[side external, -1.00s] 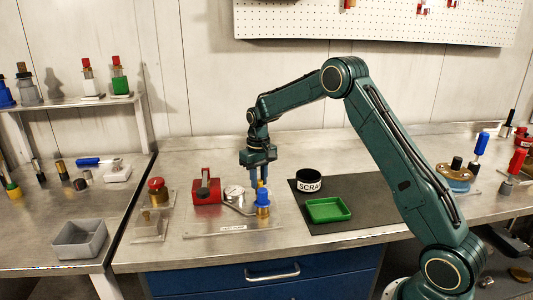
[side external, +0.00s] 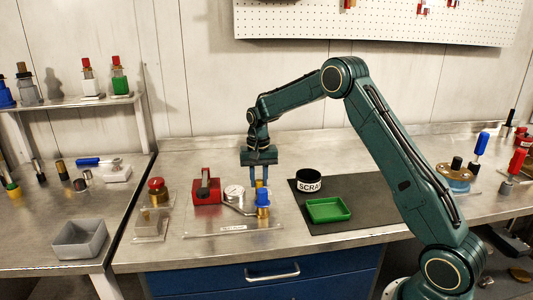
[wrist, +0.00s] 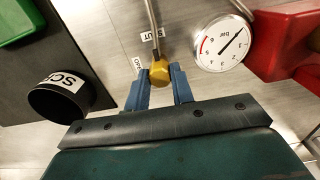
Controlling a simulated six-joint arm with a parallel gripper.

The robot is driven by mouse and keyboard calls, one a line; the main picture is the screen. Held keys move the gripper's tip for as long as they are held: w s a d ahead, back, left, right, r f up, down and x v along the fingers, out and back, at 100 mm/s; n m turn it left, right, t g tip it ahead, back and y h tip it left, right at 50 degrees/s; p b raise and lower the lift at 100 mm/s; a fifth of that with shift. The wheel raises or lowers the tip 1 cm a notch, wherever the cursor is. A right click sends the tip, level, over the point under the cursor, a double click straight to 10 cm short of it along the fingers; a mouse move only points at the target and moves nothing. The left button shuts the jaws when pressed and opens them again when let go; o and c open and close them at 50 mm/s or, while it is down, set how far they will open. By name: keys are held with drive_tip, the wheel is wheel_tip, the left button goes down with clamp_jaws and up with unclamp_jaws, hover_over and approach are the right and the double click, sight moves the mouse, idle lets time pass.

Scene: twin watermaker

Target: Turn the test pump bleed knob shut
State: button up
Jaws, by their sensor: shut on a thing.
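The yellow bleed knob (wrist: 159,72) sits between the two blue fingers of my gripper (wrist: 160,80) in the wrist view, and the fingers are shut on it. Two small white labels lie beside the knob; one reads SHUT (wrist: 152,35), and the other (wrist: 137,66) is partly hidden by a finger. The knob's pointing direction is unclear.
A black SCRAP bin (side external: 310,181) and a green tray (side external: 328,210) stand on a dark mat to the right. A brass part with a red top (side external: 157,190) stands left of the pump. A grey bin (side external: 79,238) is on the left bench. The bench's front strip is clear.

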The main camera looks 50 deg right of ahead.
sight(259, 180)
drive_tip(key=o, duration=1)
drive_tip(key=shift+r, duration=0.15)
wheel_tip(259, 180, up, 14)
drive_tip(key=shift+f, duration=0.15)
idle(0.4)
